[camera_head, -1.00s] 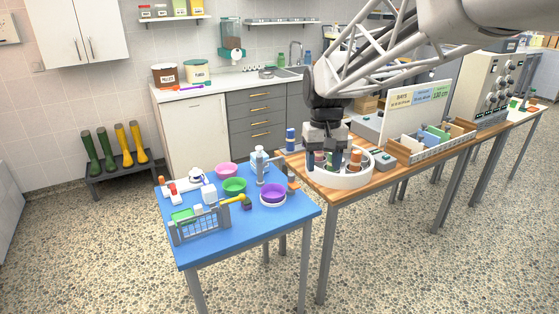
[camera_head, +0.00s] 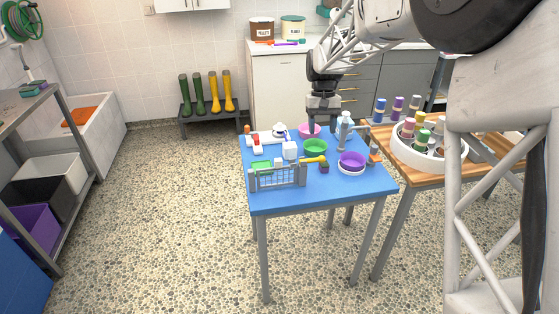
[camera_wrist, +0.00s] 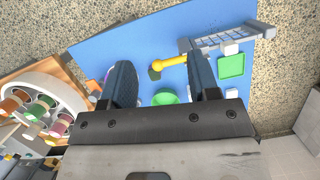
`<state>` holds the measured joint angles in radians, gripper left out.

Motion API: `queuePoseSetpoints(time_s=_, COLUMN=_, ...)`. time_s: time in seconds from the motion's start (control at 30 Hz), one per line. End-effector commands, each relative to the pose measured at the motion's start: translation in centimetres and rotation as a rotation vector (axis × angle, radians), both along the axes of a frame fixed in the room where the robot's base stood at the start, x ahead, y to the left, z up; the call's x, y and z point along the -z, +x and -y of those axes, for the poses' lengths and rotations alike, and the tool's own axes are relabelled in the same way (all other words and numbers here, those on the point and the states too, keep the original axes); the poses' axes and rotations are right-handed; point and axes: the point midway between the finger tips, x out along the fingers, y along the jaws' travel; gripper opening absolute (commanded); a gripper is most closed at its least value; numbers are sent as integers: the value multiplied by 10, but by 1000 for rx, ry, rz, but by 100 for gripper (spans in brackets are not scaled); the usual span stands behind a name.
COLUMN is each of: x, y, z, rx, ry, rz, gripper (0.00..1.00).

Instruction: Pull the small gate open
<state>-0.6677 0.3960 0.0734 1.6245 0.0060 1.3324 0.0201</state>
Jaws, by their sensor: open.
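The small grey barred gate (camera_head: 278,180) stands upright between posts at the front left edge of the blue table (camera_head: 330,190). In the wrist view, the gate (camera_wrist: 228,38) is at the upper right, beyond my fingers, and I cannot tell whether it is ajar. My gripper (camera_head: 322,120) hangs above the back of the table, behind the green bowl (camera_head: 316,147). In the wrist view, my gripper (camera_wrist: 162,75) shows two fingers spread apart with nothing held between them. The gate and gripper are well apart.
On the table are a pink bowl (camera_head: 309,131), a purple bowl (camera_head: 352,160), a yellow-handled brush (camera_head: 313,160), a white block (camera_head: 290,150) and a clear bottle (camera_head: 344,132). A wooden table (camera_head: 400,174) with a round white tray (camera_head: 445,163) stands at right.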

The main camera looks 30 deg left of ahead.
Motion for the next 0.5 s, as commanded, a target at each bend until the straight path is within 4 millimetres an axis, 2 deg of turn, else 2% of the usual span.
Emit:
queuePoseSetpoints(time_s=0.03, x=10, y=0, z=-17, rx=-16, ry=-7, rz=-10, gripper=55)
queuePoseSetpoints(time_s=0.3, x=53, y=-4, z=-94, rx=-83, ry=-40, rz=-49, gripper=55)
queuePoseSetpoints(time_s=0.5, x=80, y=-12, z=-137, rx=-122, ry=-60, rz=-72, gripper=55)
